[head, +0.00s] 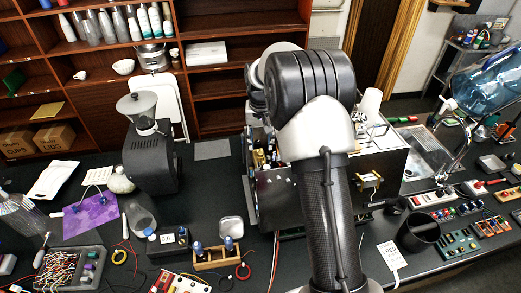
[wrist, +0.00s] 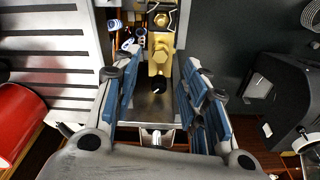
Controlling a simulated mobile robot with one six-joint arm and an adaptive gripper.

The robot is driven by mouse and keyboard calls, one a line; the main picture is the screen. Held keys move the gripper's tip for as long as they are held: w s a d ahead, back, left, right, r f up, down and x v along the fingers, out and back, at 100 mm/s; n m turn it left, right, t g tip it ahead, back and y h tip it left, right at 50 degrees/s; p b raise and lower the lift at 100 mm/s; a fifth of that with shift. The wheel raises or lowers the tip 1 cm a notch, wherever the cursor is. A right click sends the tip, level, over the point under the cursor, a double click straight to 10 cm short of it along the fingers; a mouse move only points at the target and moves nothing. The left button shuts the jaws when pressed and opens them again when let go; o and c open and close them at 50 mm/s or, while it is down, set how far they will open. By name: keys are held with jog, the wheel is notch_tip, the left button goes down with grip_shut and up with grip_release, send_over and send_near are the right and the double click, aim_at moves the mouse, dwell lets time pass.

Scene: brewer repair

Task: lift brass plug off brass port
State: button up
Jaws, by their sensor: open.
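In the wrist view a brass fitting (wrist: 160,60) stands in the open brewer, with a rounded, nut-like brass piece (wrist: 160,20) just beyond it. I cannot tell for sure which piece is the brass plug and which is the port. A small black round part (wrist: 157,87) sits at the near end of the fitting. My gripper (wrist: 158,95) is open, its blue-padded fingers apart on the left and right of the black part. Nothing is held between them. In the head view my arm hides the gripper and much of the brewer (head: 392,160).
A black grinder (head: 150,155) stands left of the brewer. A slotted metal panel (wrist: 45,60) and a red cylinder (wrist: 18,115) are at the left in the wrist view. Tools, trays and a black cup (head: 418,232) crowd the bench. Wires and small parts lie inside the brewer.

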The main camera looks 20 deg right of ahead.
aim_at(261, 153)
jog(key=f, duration=0.6)
jog(key=shift+w+d, duration=0.15)
jog(key=shift+w, duration=0.25)
jog(key=shift+c, duration=0.5)
grip_shut()
jog(key=shift+o, duration=0.5)
grip_release()
